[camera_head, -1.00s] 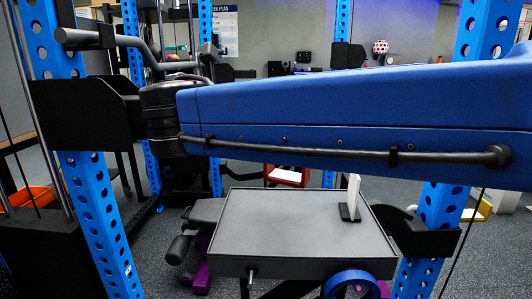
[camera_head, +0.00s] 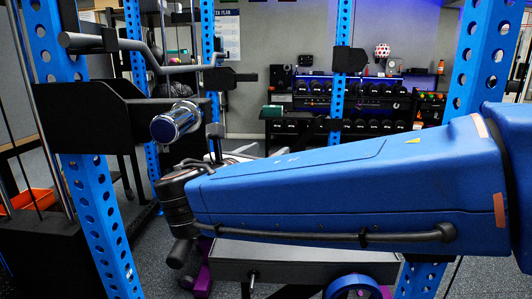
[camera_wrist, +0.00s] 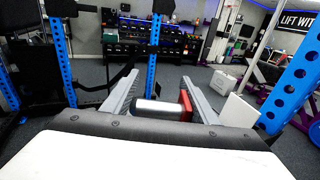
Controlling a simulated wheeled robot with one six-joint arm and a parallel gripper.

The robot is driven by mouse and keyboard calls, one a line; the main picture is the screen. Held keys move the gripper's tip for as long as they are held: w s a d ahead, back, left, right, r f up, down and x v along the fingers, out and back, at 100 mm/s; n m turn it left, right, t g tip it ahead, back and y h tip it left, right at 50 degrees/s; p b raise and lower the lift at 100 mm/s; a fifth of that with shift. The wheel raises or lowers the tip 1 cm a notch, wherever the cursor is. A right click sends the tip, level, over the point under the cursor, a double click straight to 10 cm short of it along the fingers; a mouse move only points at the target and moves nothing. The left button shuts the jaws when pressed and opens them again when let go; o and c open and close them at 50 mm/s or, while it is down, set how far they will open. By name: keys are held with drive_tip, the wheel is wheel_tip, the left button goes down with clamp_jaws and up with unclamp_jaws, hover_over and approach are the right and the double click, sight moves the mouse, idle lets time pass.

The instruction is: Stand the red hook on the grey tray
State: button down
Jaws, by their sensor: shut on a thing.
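The red hook (camera_wrist: 186,101) shows as a red block between my gripper's fingers (camera_wrist: 160,86) in the wrist view, close to the right finger. A silver cylinder lies across the gap to its left; I cannot tell whether it is part of the hook. My gripper is shut on the hook. In the head view my arm crosses the frame, and its wrist end and the held hook cannot be made out clearly. The grey tray (camera_head: 295,262) is below my arm. Only its front side shows clearly; most of its top is hidden by the arm.
Blue rack uprights stand at the left (camera_head: 98,215) and right (camera_head: 478,70). A black rack arm (camera_head: 88,115) and a chrome cylinder with a dark blue end (camera_head: 175,122) are near my wrist. A dumbbell rack (camera_head: 370,105) stands at the back.

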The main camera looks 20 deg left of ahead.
idle(0.3)
drive_tip(key=c, duration=0.7)
unclamp_jaws()
drive_tip(key=shift+f, duration=0.1)
drive_tip(key=s, duration=0.4)
drive_tip(key=s+a, duration=0.1)
drive_tip(key=s, duration=0.3)
drive_tip(key=s+r, duration=0.1)
drive_tip(key=s, duration=0.3)
drive_tip(key=shift+a, duration=0.4)
drive_tip(key=shift+d+f, duration=0.1)
